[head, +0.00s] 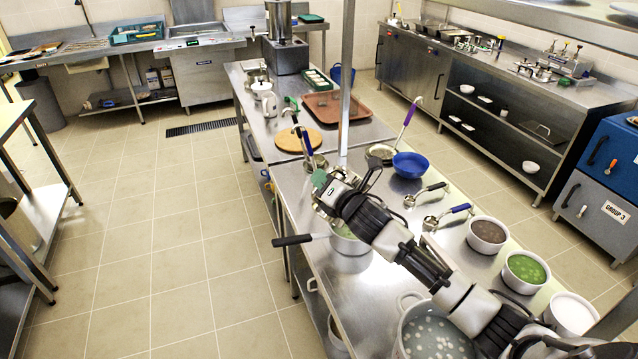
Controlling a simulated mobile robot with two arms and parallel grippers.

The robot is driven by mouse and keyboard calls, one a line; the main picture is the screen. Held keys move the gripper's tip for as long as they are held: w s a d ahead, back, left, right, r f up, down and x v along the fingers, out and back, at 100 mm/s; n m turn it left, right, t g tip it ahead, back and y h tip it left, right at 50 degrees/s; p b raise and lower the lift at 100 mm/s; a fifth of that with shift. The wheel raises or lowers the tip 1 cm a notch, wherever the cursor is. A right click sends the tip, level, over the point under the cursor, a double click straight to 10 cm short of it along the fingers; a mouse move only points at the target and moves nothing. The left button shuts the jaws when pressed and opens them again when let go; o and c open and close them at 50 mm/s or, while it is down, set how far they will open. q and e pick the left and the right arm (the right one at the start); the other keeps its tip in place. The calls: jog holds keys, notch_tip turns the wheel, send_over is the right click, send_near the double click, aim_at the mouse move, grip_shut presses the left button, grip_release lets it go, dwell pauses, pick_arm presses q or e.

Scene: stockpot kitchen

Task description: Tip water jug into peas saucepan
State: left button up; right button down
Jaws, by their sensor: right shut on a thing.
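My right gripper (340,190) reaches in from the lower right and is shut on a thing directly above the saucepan. The held thing is mostly hidden behind the gripper; I take it for the water jug, but its tilt and any water cannot be made out. The saucepan (352,246) is steel and stands on the near counter, its black handle (292,240) sticking out left over the counter's edge. A little green shows inside it; my arm covers much of its opening. My left gripper is not in view.
A large pot (408,335) with pale round pieces stands nearer on the counter (375,290). Round containers of brown (487,234), green (525,270) and white (571,313) food line the right edge. Ladles and a blue bowl (410,165) lie beyond; a post (346,75) rises behind the gripper.

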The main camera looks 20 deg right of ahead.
aim_at(336, 169)
jog(key=shift+w+d+r+m, duration=0.1)
jog(key=shift+d+r+m, duration=0.15)
jog(key=shift+d+m, duration=0.2)
jog(key=d+m, duration=0.1)
jog(key=m, duration=0.1)
jog(key=d+m, duration=0.1)
jog(key=shift+w+d+r, duration=0.2)
jog(key=shift+d+r, duration=0.05)
jog(key=shift+d, duration=0.05)
jog(key=d+m, duration=0.1)
jog(key=d, duration=0.1)
jog(key=d+m, duration=0.2)
jog(key=w+d+f+m, duration=0.1)
jog(key=d+m, duration=0.1)
jog(key=shift+b, duration=0.35)
jog(key=shift+w+d+r+m, duration=0.15)
jog(key=shift+d+r+m, duration=0.05)
jog(key=shift+d+m, duration=0.6)
jog(key=shift+w+d+r+m, duration=0.15)
jog(key=shift+d+m, duration=0.4)
jog(key=shift+d, duration=0.3)
jog(key=shift+w+d+f+m+b, duration=0.15)
jog(key=shift+d+m+b, duration=0.25)
jog(key=shift+d+m, duration=0.45)
jog(key=shift+w+d+m+b, duration=0.2)
jog(key=shift+d+m+b, duration=0.3)
jog(key=shift+d, duration=0.5)
jog(key=shift+a, duration=0.1)
